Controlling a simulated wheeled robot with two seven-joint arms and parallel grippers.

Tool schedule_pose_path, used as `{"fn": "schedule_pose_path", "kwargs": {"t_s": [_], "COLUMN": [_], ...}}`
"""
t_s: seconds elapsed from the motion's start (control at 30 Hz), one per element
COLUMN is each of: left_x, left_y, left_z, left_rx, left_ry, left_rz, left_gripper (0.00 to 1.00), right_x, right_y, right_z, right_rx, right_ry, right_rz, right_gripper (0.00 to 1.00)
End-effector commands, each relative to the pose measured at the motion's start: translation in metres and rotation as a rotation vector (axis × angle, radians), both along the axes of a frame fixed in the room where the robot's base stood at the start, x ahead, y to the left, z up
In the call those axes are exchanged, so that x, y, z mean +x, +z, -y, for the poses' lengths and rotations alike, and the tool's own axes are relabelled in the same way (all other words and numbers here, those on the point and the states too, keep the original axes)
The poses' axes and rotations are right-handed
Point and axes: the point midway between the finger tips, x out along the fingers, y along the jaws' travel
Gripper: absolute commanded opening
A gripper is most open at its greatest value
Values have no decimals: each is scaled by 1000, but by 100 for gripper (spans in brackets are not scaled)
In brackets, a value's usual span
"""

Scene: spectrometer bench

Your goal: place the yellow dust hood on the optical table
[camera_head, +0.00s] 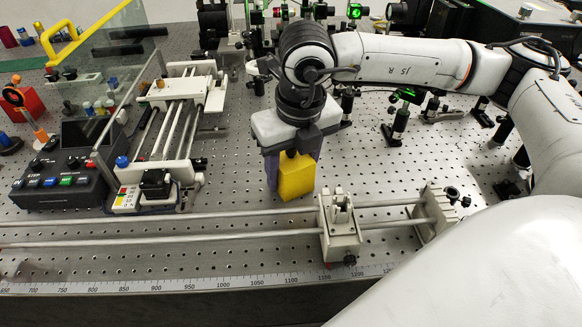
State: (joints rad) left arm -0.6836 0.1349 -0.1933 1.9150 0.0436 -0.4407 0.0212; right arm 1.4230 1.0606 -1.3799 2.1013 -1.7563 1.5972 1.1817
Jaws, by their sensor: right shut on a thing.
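The yellow dust hood (297,178) is a small block-like cover in the middle of the camera_head view. My right gripper (290,158) reaches down from above and is shut on it; the fingers hide its upper part. The hood is upright over the perforated optical table (245,262), behind the long rails. I cannot tell whether its bottom touches the table. My left gripper is not in view.
A rail carriage (340,228) stands close in front and to the right of the hood. A rod stage (178,115) and a black control box (62,182) are at left. Optics mounts (398,122) stand behind at right. Bare table lies around the hood.

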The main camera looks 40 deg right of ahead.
Motion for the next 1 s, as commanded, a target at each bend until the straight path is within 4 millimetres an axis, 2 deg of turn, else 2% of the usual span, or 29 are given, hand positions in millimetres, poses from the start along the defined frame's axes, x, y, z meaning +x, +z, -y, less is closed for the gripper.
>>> {"fn": "schedule_pose_path", "kwargs": {"t_s": [0.1,0.13,0.23,0.53,0.67,0.77,1.0], "left_x": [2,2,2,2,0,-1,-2], "left_y": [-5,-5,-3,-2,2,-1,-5], "left_z": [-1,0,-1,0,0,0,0], "left_rx": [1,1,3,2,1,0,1], "left_ry": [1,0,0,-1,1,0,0], "left_rz": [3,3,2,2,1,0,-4], "left_gripper": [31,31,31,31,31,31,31], "right_x": [0,0,0,0,0,-2,-11], "right_y": [-5,-5,-3,-2,5,21,74], "right_z": [0,0,0,0,-1,-1,-3], "right_rx": [0,0,0,0,1,1,1], "right_ry": [0,0,0,0,0,0,1], "right_rz": [0,0,-1,0,2,3,5], "right_gripper": [26,50,67,67,67,67,67]}}
